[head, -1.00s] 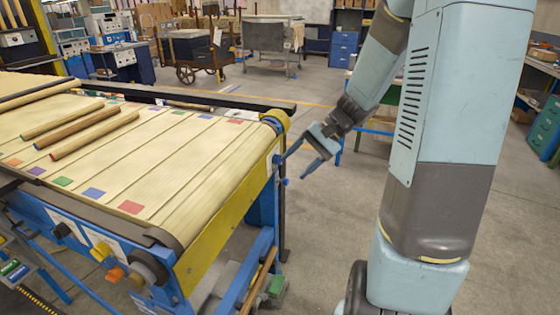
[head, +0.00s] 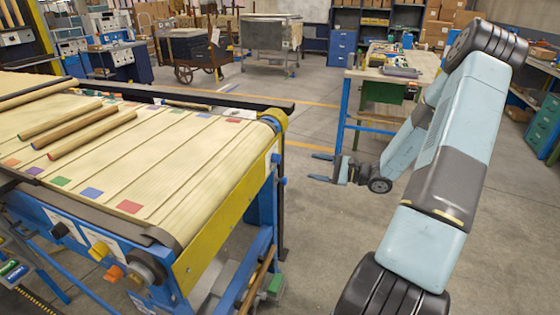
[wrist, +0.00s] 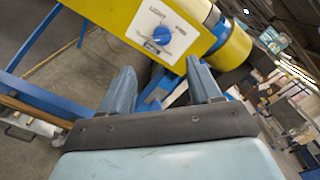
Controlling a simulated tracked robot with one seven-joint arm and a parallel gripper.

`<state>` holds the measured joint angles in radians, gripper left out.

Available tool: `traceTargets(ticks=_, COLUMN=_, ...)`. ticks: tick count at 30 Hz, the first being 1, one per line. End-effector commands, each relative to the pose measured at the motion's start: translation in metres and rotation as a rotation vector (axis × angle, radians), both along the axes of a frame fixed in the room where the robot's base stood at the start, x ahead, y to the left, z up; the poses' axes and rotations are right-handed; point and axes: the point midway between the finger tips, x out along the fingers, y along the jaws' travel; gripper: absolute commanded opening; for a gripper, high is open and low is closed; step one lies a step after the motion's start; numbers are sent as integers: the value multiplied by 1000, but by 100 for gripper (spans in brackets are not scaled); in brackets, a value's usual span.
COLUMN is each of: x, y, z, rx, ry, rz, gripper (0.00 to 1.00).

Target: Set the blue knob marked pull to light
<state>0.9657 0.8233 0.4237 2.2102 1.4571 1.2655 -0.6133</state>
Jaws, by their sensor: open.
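The blue knob (wrist: 162,36) sits on a white label plate (wrist: 163,32) on the yellow side panel (wrist: 120,12) of the belt line. The plate reads LIGHT near its upper left; other lettering at the right is too small to read surely. The knob's pointer setting cannot be told. My gripper (wrist: 162,80) is open and empty, its two blue fingers pointing toward the panel with the knob ahead between them, apart from it. In the head view my gripper (head: 320,168) is to the right of the line's yellow end, with free space between.
The belt (head: 180,150) carries several wooden rods and coloured squares. Other knobs, including an orange one (head: 114,272), are on its near side. A workbench (head: 395,70) with green and blue parts stands behind my arm. The floor between line and arm is clear.

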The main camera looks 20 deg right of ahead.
Motion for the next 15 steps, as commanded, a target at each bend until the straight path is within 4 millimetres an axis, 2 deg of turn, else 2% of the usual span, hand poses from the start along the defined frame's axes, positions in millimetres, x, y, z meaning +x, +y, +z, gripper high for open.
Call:
traceTargets(ticks=5, x=5, y=-1, z=-3, rx=18, ry=-1, rz=-21, gripper=63)
traceTargets(ticks=15, x=34, y=40, z=-3, rx=17, ry=-1, rz=-19, gripper=63)
